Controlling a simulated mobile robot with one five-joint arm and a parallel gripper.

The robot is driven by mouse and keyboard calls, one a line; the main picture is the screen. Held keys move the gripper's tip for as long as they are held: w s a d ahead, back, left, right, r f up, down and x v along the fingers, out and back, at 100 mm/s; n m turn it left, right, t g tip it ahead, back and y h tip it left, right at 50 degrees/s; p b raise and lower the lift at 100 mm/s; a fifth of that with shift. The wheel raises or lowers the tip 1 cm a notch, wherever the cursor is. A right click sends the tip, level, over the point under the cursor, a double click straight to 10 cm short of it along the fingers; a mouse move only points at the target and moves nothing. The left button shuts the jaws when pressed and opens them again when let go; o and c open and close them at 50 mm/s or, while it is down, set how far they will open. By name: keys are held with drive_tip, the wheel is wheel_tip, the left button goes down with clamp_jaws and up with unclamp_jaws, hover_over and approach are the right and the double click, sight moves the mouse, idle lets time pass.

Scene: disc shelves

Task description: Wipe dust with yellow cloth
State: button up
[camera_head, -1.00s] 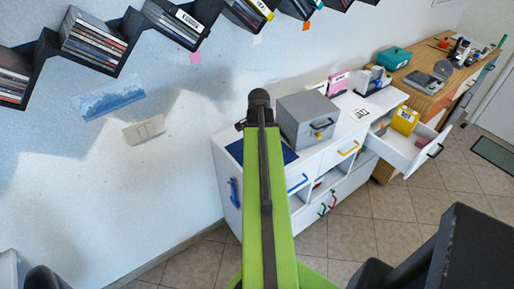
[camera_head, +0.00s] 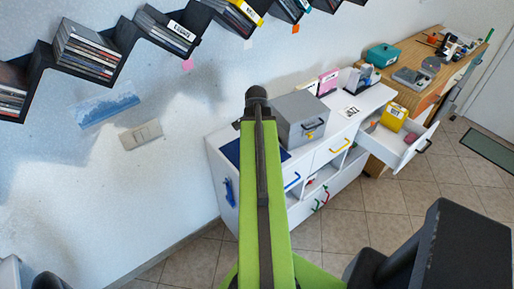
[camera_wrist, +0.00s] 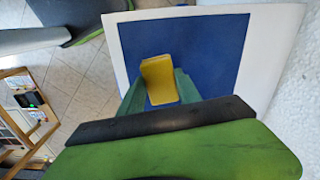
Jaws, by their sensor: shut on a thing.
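A yellow cloth (camera_wrist: 158,72) is between the green fingers of my gripper (camera_wrist: 160,88) in the wrist view. My gripper is shut on it. Cloth and fingers are over a dark blue mat (camera_wrist: 215,45) on the white cabinet top; I cannot tell whether the cloth touches the mat. The mat also shows in the head view (camera_head: 231,152), at the cabinet's left end, partly behind my green arm. My gripper and the cloth are hidden behind the arm in the head view. I cannot make out any dust.
A grey box with a handle (camera_head: 300,118) stands beside the mat on the white cabinet (camera_head: 222,172). An open drawer (camera_head: 402,148) with a yellow item juts out at right. Black zigzag disc shelves (camera_head: 122,45) hang on the wall above. The tiled floor in front is clear.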

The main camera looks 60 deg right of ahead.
drive_tip(key=shift+r+p, duration=0.6)
drive_tip(key=shift+r, duration=0.4)
wheel_tip(320, 180, up, 3)
drive_tip(key=p, duration=0.3)
drive_tip(key=shift+r, duration=0.15)
